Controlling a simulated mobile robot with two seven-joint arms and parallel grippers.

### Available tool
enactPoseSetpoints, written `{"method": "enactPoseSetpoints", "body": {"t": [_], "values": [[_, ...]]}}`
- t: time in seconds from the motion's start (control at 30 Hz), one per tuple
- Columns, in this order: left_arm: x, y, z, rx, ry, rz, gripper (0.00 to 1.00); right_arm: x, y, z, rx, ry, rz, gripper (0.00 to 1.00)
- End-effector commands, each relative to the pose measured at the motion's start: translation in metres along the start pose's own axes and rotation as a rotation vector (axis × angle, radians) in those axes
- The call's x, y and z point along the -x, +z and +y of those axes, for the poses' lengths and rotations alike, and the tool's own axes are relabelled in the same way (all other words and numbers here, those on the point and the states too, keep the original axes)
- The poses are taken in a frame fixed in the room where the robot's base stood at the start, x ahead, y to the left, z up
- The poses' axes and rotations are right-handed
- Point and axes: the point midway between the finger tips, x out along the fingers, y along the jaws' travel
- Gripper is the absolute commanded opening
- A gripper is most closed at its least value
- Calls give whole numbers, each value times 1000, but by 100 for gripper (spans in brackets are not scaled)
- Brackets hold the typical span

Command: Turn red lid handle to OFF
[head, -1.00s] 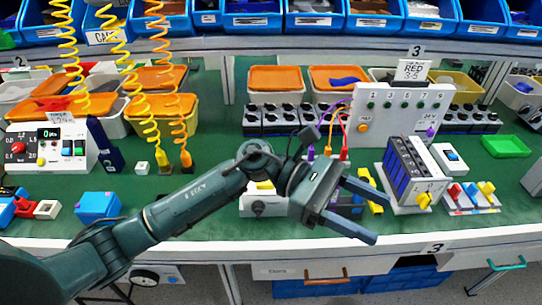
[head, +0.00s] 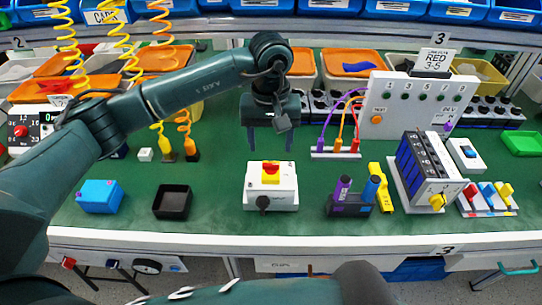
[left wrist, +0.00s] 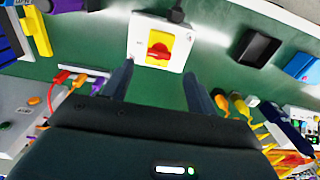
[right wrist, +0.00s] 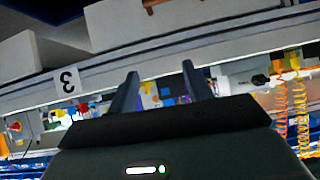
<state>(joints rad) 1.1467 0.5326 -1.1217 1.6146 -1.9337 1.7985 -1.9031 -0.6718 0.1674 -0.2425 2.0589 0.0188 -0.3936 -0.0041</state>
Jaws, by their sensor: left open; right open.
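The rotary switch box (head: 270,188) is white with a yellow plate and a red handle (head: 269,172) on its top, and a black knob or plug at its front. It stands on the green table top. In the left wrist view the red handle (left wrist: 158,51) shows just beyond my fingertips, across the box's width. My left gripper (head: 270,140) is open and empty, fingers pointing down, behind the box and apart from it. My right gripper (right wrist: 160,80) is open and empty in the right wrist view, low in front of the bench edge. It is not in the head view.
A black tray (head: 172,202) and a blue box (head: 100,196) stand left of the switch. A holder with purple and blue pieces (head: 350,200) and a battery-like block (head: 428,170) stand right. A cabled socket strip (head: 335,153) is behind right. Green table directly around the box is clear.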

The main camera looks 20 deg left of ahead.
Motion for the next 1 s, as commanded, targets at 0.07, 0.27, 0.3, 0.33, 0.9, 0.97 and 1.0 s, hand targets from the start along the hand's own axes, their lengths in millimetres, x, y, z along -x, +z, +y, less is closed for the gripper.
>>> {"method": "enactPoseSetpoints", "body": {"t": [0.07, 0.27, 0.3, 0.33, 0.9, 0.97, 1.0], "values": [[-16, 2, 0, 0, -1, -5, 58, 2, 2, 1, -3, 4, -13, 50], [-48, 1, 1, 0, 1, -3, 58, 3, 4, 6, -8, 17, -27, 50], [-52, 1, 1, 0, 2, -2, 58, 3, 4, 6, -8, 19, -27, 50], [-55, 1, 1, -1, 3, -2, 58, 3, 3, 7, -9, 21, -27, 50], [-64, 0, 1, -1, 3, 0, 45, -1, -2, 7, -10, 21, -17, 50], [-63, 0, 1, -1, 3, 0, 40, -1, -2, 6, -10, 20, -17, 50], [-63, 0, 1, -1, 3, 0, 37, -1, -2, 6, -11, 20, -17, 50]]}}
